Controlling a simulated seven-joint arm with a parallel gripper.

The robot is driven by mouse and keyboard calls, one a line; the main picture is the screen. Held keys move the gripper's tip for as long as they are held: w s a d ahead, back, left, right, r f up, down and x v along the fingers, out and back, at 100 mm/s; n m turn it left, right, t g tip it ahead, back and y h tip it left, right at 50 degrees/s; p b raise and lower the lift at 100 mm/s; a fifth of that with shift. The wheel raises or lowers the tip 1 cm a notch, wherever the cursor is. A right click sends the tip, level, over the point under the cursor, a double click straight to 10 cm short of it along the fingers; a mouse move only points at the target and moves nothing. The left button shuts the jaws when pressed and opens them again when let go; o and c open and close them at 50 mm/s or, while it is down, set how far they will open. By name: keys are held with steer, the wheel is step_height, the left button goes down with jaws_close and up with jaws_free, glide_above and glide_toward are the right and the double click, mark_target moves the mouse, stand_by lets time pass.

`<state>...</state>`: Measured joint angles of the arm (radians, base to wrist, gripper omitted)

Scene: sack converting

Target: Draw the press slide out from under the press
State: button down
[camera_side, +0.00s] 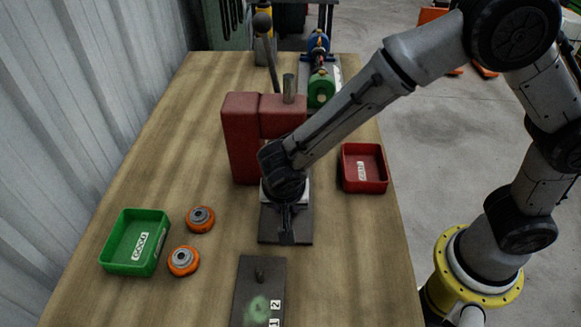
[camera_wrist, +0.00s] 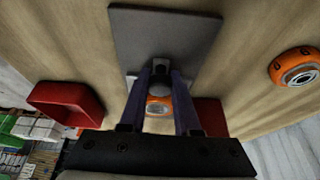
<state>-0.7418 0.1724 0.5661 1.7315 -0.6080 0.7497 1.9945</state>
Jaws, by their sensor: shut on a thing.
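The red press (camera_side: 243,135) stands mid-table with a lever on top; a bit of its red shows in the wrist view (camera_wrist: 210,115). A flat grey plate (camera_side: 300,228), seemingly the press slide, lies in front of it and also shows in the wrist view (camera_wrist: 165,30). My gripper (camera_side: 286,236) points down over this plate. In the wrist view, its fingers (camera_wrist: 160,72) are shut on a small dark grip at the plate's near-press edge. An orange wheel part (camera_wrist: 158,106) shows between the fingers, farther down. My wrist hides the space under the press in the side view.
A red bin (camera_side: 364,168) stands right of the press. A green bin (camera_side: 136,242) and two orange wheels (camera_side: 201,219) (camera_side: 184,260) are at left. A dark plate (camera_side: 256,285) with a peg, green smudge and number labels lies in front.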

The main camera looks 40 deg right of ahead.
steer(key=shift+s+a+f, duration=0.1)
steer(key=shift+s+a, duration=0.25)
steer(key=shift+s, duration=0.05)
steer(key=shift+s+a, duration=1.3)
steer(key=c, duration=0.7)
jaws_free()
steer(key=shift+a+r, duration=0.2)
steer(key=shift+r, duration=0.55)
steer(key=shift+v, duration=2.35)
